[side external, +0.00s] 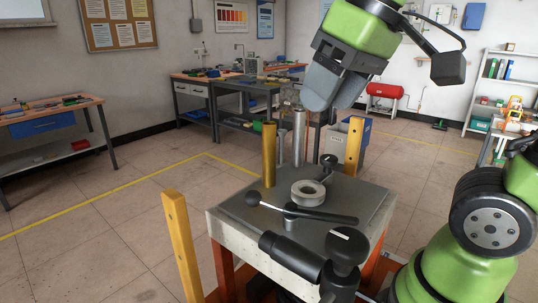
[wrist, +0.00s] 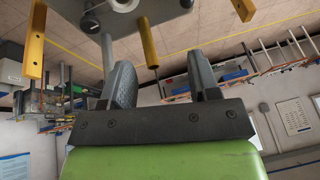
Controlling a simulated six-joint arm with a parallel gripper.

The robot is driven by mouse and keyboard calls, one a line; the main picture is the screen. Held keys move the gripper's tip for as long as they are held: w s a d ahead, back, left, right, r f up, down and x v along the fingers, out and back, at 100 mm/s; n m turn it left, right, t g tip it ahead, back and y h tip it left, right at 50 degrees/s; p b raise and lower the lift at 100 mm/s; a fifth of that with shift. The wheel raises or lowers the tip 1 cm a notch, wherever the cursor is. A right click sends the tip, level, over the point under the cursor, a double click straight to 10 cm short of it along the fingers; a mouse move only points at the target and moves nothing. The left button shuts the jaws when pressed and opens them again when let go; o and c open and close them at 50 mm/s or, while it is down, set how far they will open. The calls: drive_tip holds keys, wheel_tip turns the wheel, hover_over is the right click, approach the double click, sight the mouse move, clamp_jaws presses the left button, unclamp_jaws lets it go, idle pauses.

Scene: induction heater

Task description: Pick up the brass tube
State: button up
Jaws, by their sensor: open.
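The brass tube (side external: 269,155) stands upright on the grey top of the workstand (side external: 232,222), towards its back left in the side view. In the wrist view the brass tube (wrist: 149,44) shows beyond the fingers, between them across the picture. My gripper (side external: 334,98) is open and empty. It is above and to the right of the tube in the side view, apart from it. Both fingers also show in the wrist view (wrist: 160,68).
A silver tube (side external: 299,137) stands just right of the brass tube. A pale ring (side external: 308,193), a lever with a black ball (side external: 252,197) and a black clamp handle (side external: 291,257) are nearer. Yellow posts (side external: 180,240) rise at the stand's edges. Air left of the tube is clear.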

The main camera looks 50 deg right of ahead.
drive_tip(key=w+d+r+n+g, duration=0.1)
drive_tip(key=w+n+g, duration=0.1)
drive_tip(key=w, duration=0.4)
drive_tip(key=n+g+h, duration=0.1)
drive_tip(key=n+g, duration=0.1)
drive_tip(key=g, duration=0.1)
hover_over(269, 155)
drive_tip(key=w, duration=0.1)
drive_tip(key=shift+s+d+f, duration=0.1)
drive_tip(key=shift+d+f, duration=0.05)
drive_tip(key=shift+f, duration=1.6)
drive_tip(key=shift+w+d+f, duration=0.1)
drive_tip(key=shift+d+f, duration=0.1)
drive_tip(key=shift+f, duration=1.6)
drive_tip(key=shift+s+d+f, duration=0.1)
drive_tip(key=shift+d+f, duration=0.05)
drive_tip(key=shift+f, duration=1.6)
clamp_jaws()
